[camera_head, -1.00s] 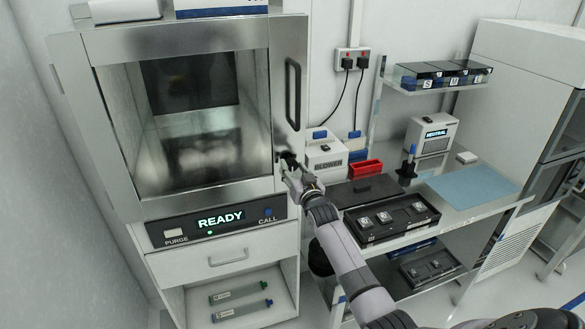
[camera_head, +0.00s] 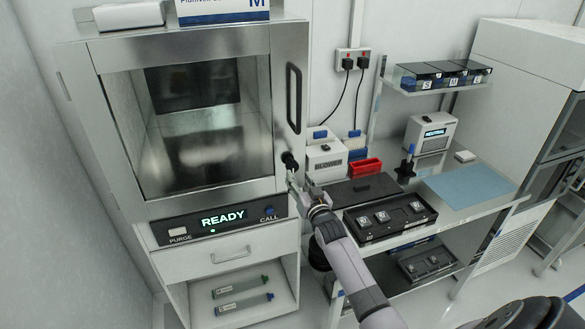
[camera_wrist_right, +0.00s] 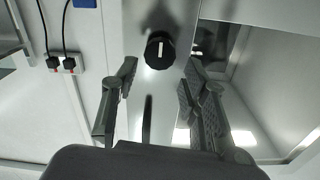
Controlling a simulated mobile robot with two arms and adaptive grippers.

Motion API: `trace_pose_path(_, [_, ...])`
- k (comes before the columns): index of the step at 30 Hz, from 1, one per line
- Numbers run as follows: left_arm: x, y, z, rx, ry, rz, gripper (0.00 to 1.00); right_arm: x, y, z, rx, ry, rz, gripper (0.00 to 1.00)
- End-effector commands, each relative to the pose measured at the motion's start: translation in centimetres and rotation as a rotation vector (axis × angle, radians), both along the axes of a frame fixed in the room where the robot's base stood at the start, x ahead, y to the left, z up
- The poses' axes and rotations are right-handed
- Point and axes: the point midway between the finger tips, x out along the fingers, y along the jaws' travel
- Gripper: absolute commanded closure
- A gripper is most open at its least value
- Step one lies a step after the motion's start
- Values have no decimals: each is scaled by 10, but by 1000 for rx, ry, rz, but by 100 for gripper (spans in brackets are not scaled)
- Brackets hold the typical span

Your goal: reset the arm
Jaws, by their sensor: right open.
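My right gripper (camera_head: 300,183) is at the right edge of the test handler (camera_head: 292,75), just below its black knob (camera_head: 289,158). In the right wrist view the gripper (camera_wrist_right: 160,85) is open and empty. Its two fingers stand apart, and the black knob (camera_wrist_right: 159,50), with a white mark pointing straight along it, lies ahead between and beyond the fingertips. The fingers look clear of the knob. The handler's glass door is closed and its panel (camera_head: 222,219) reads READY. My left gripper is not in view.
The bench to the right holds a blower (camera_head: 326,160), a red bin (camera_head: 364,168), a black tray (camera_head: 390,221) with several chips, a blue mat (camera_head: 468,185) and a NEUTRAL box (camera_head: 432,133). A drawer (camera_head: 232,258) sits below the panel.

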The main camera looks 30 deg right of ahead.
Motion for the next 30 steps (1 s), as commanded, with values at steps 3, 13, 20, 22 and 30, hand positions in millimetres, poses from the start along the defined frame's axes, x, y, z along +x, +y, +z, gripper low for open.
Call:
trace_pose_path(3, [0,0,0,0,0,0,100,0,0,0,0,0,0,59])
trace_pose_path(13, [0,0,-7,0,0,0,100,-10,11,-54,0,90,15,59])
trace_pose_path(20, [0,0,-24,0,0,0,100,-62,49,-210,-13,366,72,59])
trace_pose_path(22, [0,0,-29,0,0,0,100,-86,61,-256,-19,454,93,59])
trace_pose_path(30, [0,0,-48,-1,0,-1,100,-210,108,-417,-45,791,186,59])
